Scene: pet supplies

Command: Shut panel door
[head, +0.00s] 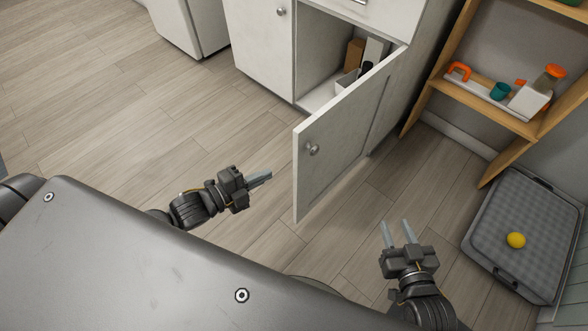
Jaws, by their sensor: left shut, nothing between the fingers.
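The white panel door (343,137) of the low cabinet stands wide open in the middle of the head view, swung out toward me. It has a round metal knob (312,149) near its free edge. The cabinet opening (318,62) behind it shows boxes on the cabinet floor. My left gripper (262,179) is shut and empty, a little left of the door's free edge and apart from it. My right gripper (396,232) is open and empty, to the right of the door and nearer to me, over the floor.
A second cabinet door (262,38) left of the opening is shut. A wooden shelf (484,107) with small items stands at right. A grey pet bed (525,228) with a yellow ball (516,240) lies on the right floor. The wood floor (120,100) at left is clear.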

